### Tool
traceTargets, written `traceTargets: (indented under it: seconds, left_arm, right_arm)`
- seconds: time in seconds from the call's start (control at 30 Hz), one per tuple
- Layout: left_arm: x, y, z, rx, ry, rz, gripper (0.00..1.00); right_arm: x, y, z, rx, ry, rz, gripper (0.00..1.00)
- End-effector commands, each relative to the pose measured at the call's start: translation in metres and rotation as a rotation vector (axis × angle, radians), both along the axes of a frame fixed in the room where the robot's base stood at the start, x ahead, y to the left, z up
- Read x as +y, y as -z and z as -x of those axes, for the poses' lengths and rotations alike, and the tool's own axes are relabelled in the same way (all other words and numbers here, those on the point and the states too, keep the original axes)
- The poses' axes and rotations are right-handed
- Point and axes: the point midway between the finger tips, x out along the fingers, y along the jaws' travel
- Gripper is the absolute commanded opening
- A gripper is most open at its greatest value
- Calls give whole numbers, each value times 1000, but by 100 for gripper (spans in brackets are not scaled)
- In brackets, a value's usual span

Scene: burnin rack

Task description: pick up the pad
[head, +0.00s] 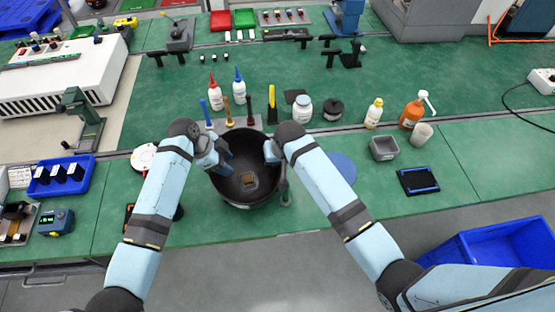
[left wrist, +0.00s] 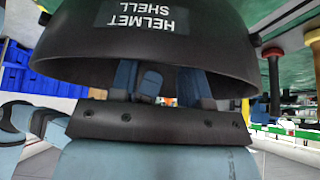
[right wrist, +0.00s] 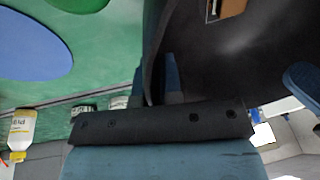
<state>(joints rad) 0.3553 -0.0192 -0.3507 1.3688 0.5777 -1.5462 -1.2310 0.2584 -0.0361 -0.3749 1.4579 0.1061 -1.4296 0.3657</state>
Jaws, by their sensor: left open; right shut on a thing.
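The black helmet shell (head: 240,198) stands open side up like a bowl on the green bench, its label showing in the left wrist view (left wrist: 100,45). A small brown square piece (head: 248,181), perhaps the pad, lies inside on the bottom; its edge also shows in the right wrist view (right wrist: 228,8). My left gripper (head: 222,162) is open and empty, over the shell's left inner side; its blue fingers show in the left wrist view (left wrist: 160,85). My right gripper (head: 271,152) is shut on the shell's right rim, one finger on each side of the wall (right wrist: 157,80).
A rack of upright tools (head: 235,122) stands just behind the shell. A white jar (head: 303,109) and a black spool (head: 333,109) are behind right. A blue disc (head: 341,166), a grey bin (head: 383,148) and a black-and-blue tray (head: 418,180) lie to the right.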

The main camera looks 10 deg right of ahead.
Motion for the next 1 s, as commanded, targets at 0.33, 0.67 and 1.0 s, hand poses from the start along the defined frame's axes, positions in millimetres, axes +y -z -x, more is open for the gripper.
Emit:
traceTargets:
  seconds: [0.33,0.67,1.0]
  left_arm:
    - [0,0,0,3,-5,-2,62]
    - [-17,-6,0,180,-337,-121,62]
    - [-38,-20,-1,371,-1003,-314,62]
  right_arm:
    - [-1,2,1,5,-1,3,0]
    - [-1,2,2,5,-1,2,0]
    - [-1,2,2,5,-1,2,0]
